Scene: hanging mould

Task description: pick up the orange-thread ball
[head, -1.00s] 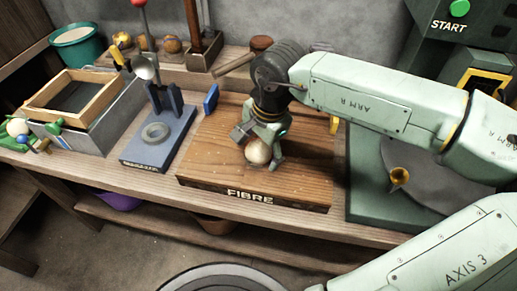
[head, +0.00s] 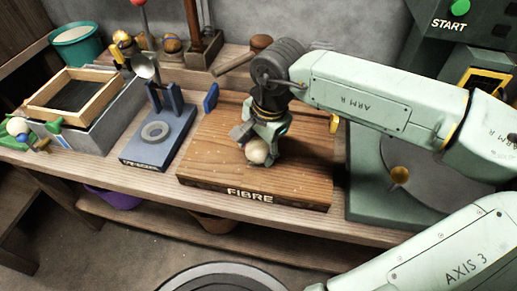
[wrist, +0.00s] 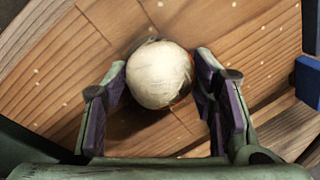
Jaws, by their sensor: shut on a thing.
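A pale cream ball (head: 257,151) is at the wooden board marked FIBRE (head: 215,179). In the wrist view the ball (wrist: 159,73) shows a smooth, light top with dark and reddish-brown bits along its right edge; an orange thread cannot be made out clearly. My gripper (head: 260,148) points down over the board, shut on the ball. In the wrist view its purple-padded fingers (wrist: 160,85) lie on the ball's left and right sides. I cannot tell whether the ball still touches the board. Its underside is hidden.
A wooden frame (head: 72,91) sits on a grey box farther left. Much of the board's left part is bare.

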